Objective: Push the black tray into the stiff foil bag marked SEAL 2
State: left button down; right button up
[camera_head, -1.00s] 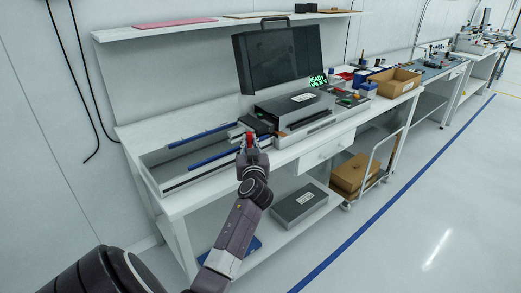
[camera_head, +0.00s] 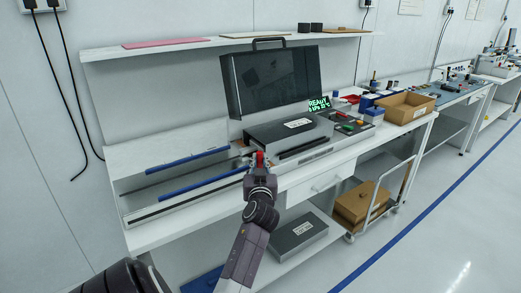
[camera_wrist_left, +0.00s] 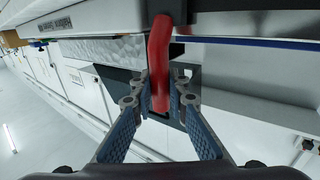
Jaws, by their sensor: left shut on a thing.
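My left gripper (camera_head: 258,168) is shut on a red handle (camera_head: 260,157) at the front of the bench, by the left end of the grey machine. In the left wrist view the red handle (camera_wrist_left: 160,62) stands between the two blue-padded fingers (camera_wrist_left: 162,100). A flat black piece, probably the black tray (camera_wrist_left: 188,78), shows behind the handle, partly hidden by the fingers. A crinkled silver surface, probably the foil bag (camera_wrist_left: 112,50), lies beside it at the left. I cannot read SEAL 2 on it, nor tell how far the tray is inside. My right gripper is not in view.
The grey machine (camera_head: 285,132) has its dark lid (camera_head: 270,82) raised and a green READY display (camera_head: 318,103). Blue-edged rails (camera_head: 190,180) lie left of my gripper. A cardboard box (camera_head: 405,106) stands at the right. A shelf (camera_head: 225,43) runs above.

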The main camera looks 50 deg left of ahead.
pick_arm(q)
jog(key=c, duration=2.3)
grip_release()
jog(key=shift+w+d+r, duration=0.1)
jog(key=shift+w+r, duration=0.05)
jog(key=o, duration=0.5)
jog(key=shift+w+f, duration=0.2)
jog(key=shift+c, duration=0.2)
jog(key=shift+s+d, duration=0.4)
jog(key=shift+s, duration=0.05)
jog(key=v, duration=1.1)
